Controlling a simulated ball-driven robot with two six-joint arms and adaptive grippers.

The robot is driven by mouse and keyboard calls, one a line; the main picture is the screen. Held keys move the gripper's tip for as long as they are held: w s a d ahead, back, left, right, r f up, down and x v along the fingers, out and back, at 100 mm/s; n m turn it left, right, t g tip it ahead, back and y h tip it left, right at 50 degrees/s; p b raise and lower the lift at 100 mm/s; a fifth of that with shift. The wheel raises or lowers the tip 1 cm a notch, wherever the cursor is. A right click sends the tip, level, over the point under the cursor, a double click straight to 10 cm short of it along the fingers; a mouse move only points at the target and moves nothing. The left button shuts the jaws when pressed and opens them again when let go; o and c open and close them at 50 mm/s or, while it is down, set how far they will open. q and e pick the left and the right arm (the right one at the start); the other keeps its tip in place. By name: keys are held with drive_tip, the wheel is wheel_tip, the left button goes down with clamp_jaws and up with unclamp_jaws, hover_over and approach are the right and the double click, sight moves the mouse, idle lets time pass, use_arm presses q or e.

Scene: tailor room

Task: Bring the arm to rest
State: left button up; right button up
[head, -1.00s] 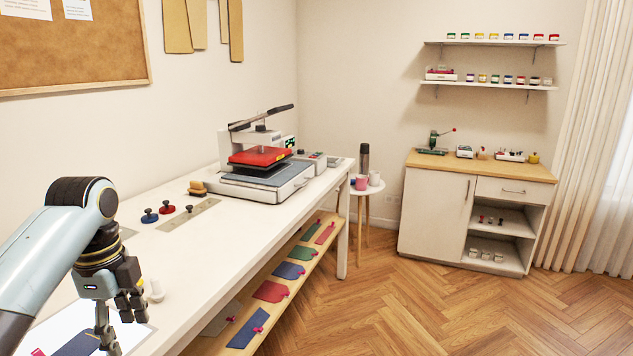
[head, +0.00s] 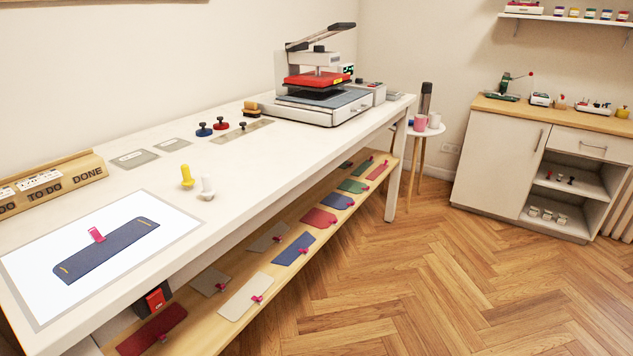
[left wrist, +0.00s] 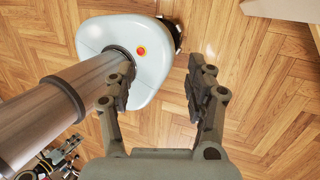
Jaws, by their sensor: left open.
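My left gripper (left wrist: 158,92) shows in the left wrist view. Its two fingers are apart with nothing between them, and it points down over the wooden floor beside my own base and column. No arm or gripper shows in the head view now. My right gripper cannot be made out for certain in either view. On the long white table (head: 250,165), a blue fabric piece (head: 108,250) with a pink clip (head: 96,234) lies flat on a white lit panel (head: 40,265).
A heat press (head: 318,90) stands at the table's far end. Yellow and white stamps (head: 187,177) stand near the panel. A low wooden shelf (head: 250,255) holds several clipped pieces. A cabinet (head: 490,150) stands at the back right. The floor (head: 420,270) is clear.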

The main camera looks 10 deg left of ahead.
use_arm(q)
drive_tip(key=s+f+n+t+b, duration=0.5)
drive_tip(key=s+f+n, duration=0.8)
drive_tip(key=s+f, duration=0.6)
drive_tip(key=shift+s+a+f+y, duration=0.2)
drive_tip(key=shift+a+f+y, duration=0.1)
drive_tip(key=shift+f, duration=0.15)
use_arm(e)
wheel_tip(320, 180, down, 6)
drive_tip(key=shift+f, duration=0.2)
